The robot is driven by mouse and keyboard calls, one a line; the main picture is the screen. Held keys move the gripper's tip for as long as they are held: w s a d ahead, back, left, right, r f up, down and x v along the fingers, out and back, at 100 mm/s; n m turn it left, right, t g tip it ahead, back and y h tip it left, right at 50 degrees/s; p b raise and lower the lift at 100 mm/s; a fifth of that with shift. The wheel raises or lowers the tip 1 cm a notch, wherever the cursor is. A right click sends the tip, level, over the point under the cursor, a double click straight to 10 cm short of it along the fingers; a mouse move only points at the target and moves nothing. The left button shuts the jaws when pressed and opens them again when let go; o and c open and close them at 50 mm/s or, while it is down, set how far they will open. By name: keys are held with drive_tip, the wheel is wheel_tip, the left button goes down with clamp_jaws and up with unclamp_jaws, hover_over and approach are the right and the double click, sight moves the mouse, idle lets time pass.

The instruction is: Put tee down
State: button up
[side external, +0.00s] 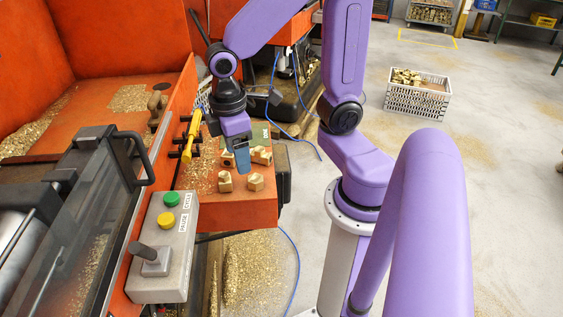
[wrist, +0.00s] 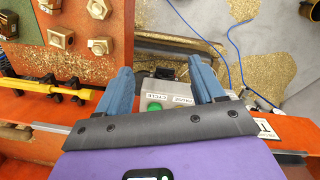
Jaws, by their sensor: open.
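Several brass fittings sit on the orange ledge in the side view, among them a front left one (side external: 225,182), a front right one (side external: 256,182) and a back right one (side external: 261,155). I cannot tell which is the task's tee. My gripper (side external: 241,170) hangs over the ledge among them, its blue fingers partly hiding the back ones. In the wrist view my gripper (wrist: 160,66) is open, with nothing between its fingers. Brass fittings also show there left of the fingers, one lower (wrist: 60,38) and one at the top edge (wrist: 98,8).
The orange ledge (side external: 250,213) has brass chips on it. A yellow-handled tool (side external: 192,135) is on the rack left of my gripper. A grey control box (side external: 165,245) with green and yellow buttons and a lever stands in front. A white crate (side external: 417,103) is on the floor.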

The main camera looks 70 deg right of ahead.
drive_tip(key=s+a+r+n+y, duration=0.1)
drive_tip(key=s+a+n, duration=0.1)
drive_tip(key=s, duration=0.8)
drive_tip(key=shift+s+r+n, duration=0.15)
drive_tip(key=shift+s+n, duration=0.15)
drive_tip(key=shift+n, duration=0.5)
